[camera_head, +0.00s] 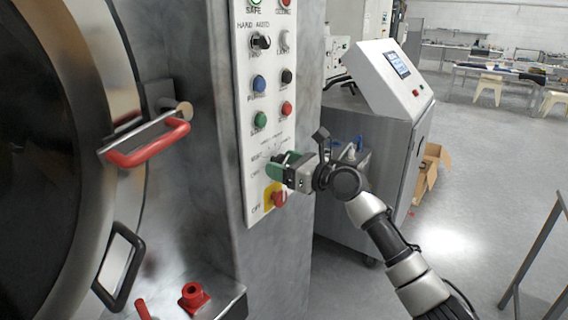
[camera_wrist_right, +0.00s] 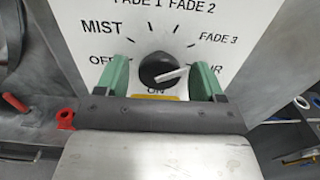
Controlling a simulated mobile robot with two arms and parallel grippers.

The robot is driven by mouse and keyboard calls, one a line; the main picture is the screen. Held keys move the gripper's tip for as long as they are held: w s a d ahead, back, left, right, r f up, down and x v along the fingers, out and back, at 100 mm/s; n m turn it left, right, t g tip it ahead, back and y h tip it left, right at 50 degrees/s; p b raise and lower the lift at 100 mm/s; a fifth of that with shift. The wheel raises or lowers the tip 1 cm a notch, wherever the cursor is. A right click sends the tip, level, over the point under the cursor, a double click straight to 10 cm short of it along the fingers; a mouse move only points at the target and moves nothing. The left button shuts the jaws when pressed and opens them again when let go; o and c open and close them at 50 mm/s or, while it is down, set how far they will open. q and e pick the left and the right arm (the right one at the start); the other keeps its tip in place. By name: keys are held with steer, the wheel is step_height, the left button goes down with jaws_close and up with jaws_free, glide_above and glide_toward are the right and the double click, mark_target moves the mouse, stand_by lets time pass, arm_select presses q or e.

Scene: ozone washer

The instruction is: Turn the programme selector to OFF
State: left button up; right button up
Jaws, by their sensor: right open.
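The programme selector (camera_wrist_right: 156,67) is a round black knob on the white panel, seen in the right wrist view. Its white pointer line lies to the right and slightly up, toward a partly hidden label ending in "UR". OFF is on the left side of the dial, with MIST above it and the FADE labels across the top and right. My right gripper (camera_wrist_right: 160,76) has its green fingers apart, one on each side of the knob; I cannot tell whether they touch it. In the head view my right gripper (camera_head: 279,165) covers the knob. My left gripper is out of view.
Below the selector is a red rotary switch (camera_head: 278,198) on a yellow plate with its own OFF label. Coloured buttons, including a blue one (camera_head: 259,83), sit above. A red door handle (camera_head: 148,146) projects at left. A control cabinet (camera_head: 365,160) stands behind my right arm.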

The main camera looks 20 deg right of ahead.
steer(key=shift+c, duration=0.4)
steer(key=c, duration=0.8)
